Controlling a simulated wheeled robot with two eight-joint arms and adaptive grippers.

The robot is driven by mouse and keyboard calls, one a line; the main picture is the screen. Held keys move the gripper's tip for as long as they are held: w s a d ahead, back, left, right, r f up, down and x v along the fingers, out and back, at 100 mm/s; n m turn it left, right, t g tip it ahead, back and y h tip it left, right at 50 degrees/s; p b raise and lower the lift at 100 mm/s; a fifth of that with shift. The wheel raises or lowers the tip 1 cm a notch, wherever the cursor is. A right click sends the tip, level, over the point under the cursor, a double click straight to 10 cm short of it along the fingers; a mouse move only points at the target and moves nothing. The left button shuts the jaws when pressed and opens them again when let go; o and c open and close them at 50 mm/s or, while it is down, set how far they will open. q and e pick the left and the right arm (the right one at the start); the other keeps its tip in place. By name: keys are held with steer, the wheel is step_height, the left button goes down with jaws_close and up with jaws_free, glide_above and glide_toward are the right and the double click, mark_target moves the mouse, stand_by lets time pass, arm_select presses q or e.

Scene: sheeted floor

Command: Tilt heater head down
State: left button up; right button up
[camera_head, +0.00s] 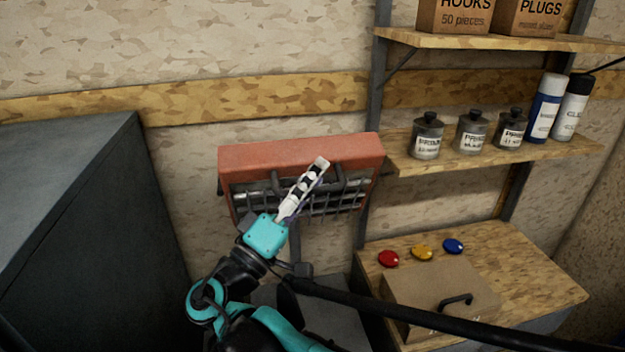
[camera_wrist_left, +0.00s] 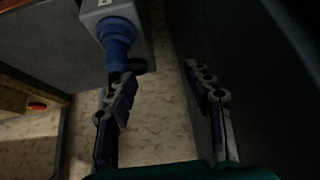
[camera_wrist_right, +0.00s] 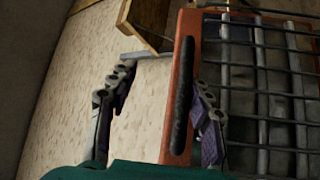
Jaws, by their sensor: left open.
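The heater (camera_head: 300,155) hangs on the wall in the head view, with a red housing and a dark wire grille on its front. A black bar handle (camera_head: 350,178) crosses the grille. My right gripper (camera_head: 318,168) is in front of the heater. In the right wrist view, its fingers stand wide apart on either side of the red frame edge (camera_wrist_right: 184,70) and the black handle (camera_wrist_right: 181,95); the left finger is clear of the frame. Whether the other finger touches is unclear. My left gripper (camera_wrist_left: 165,85) is open and empty in the left wrist view.
Right of the heater, a shelf (camera_head: 480,160) holds jars and spray cans. Below is a wooden bench (camera_head: 530,280) with red, yellow and blue buttons. A dark cabinet (camera_head: 70,210) stands left. A grey box with a blue fitting (camera_wrist_left: 118,35) is near my left gripper.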

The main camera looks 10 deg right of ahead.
steer(key=shift+o, duration=0.4)
steer(key=shift+s+a+f, duration=0.2)
steer(key=shift+s+a, duration=0.55)
steer(key=shift+a, duration=0.1)
steer(key=shift+s+a+f, duration=0.15)
steer(key=shift+s+a, duration=0.6)
steer(key=shift+a, duration=0.05)
steer(key=s+a, duration=0.2)
steer(key=s, duration=0.1)
steer(key=shift+a+r, duration=0.1)
steer(key=shift+r, duration=0.05)
steer(key=shift+c, duration=0.4)
steer(key=shift+v, duration=0.8)
steer(key=shift+w, duration=0.1)
